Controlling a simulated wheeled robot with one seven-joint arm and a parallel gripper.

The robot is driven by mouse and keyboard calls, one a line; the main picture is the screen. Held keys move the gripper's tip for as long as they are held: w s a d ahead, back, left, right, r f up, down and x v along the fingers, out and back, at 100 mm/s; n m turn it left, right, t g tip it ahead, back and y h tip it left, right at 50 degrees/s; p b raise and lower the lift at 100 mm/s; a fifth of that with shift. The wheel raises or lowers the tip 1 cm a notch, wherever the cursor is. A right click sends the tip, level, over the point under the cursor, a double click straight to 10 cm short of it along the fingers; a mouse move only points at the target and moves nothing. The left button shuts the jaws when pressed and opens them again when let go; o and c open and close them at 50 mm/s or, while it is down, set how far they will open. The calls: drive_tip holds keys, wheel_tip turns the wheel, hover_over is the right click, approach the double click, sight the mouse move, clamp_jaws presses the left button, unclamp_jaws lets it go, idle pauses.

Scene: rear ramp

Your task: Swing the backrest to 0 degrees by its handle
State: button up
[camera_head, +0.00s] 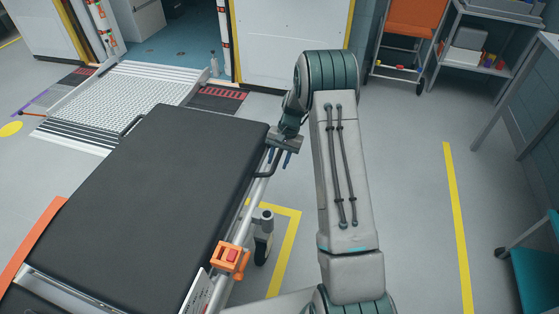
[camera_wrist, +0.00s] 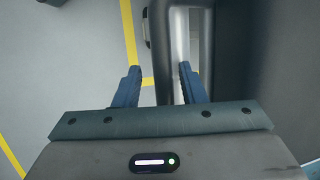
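The backrest (camera_head: 185,190) is the large dark padded panel of the stretcher in the head view. It looks close to flat, but I cannot read its exact angle. The handle (camera_head: 266,168) is a dark bent bar at its far right edge, and it also shows in the wrist view (camera_wrist: 163,50). My gripper (camera_head: 281,157) is at the handle, pointing down. In the wrist view my gripper (camera_wrist: 160,78) is open, with the handle's bar running between its two blue fingers. Whether a finger touches the bar I cannot tell.
A pale side rail (camera_head: 256,195) runs beside the backrest. An orange clamp with a red button (camera_head: 231,257) sits on the near frame. A ramp (camera_head: 125,95) lies beyond the stretcher. Shelving (camera_head: 480,55) and an orange cart (camera_head: 412,20) stand at back right.

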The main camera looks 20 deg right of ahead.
drive_tip(key=p+v, duration=0.1)
drive_tip(key=v, duration=1.2)
drive_tip(key=shift+d, duration=0.15)
drive_tip(key=shift+s+r, duration=0.1)
drive_tip(key=shift+s, duration=0.05)
drive_tip(key=s+a+r+n+t+h+p, duration=0.1)
drive_tip(key=s+a+r+p, duration=0.1)
drive_tip(key=s+r, duration=0.55)
drive_tip(key=s+a+r+n+t+h+p, duration=0.1)
drive_tip(key=s+a+r+n+p, duration=0.3)
drive_tip(key=r, duration=0.6)
drive_tip(key=s+r+t+p, duration=0.1)
drive_tip(key=s+r+p, duration=0.1)
drive_tip(key=s, duration=0.8)
drive_tip(key=s+r+t+h+p, duration=0.1)
drive_tip(key=s+r, duration=0.4)
drive_tip(key=s, duration=0.6)
drive_tip(key=shift+a+n+p, duration=0.35)
drive_tip(key=shift+n+p, duration=0.05)
drive_tip(key=shift+p, duration=0.1)
drive_tip(key=shift+w, duration=0.1)
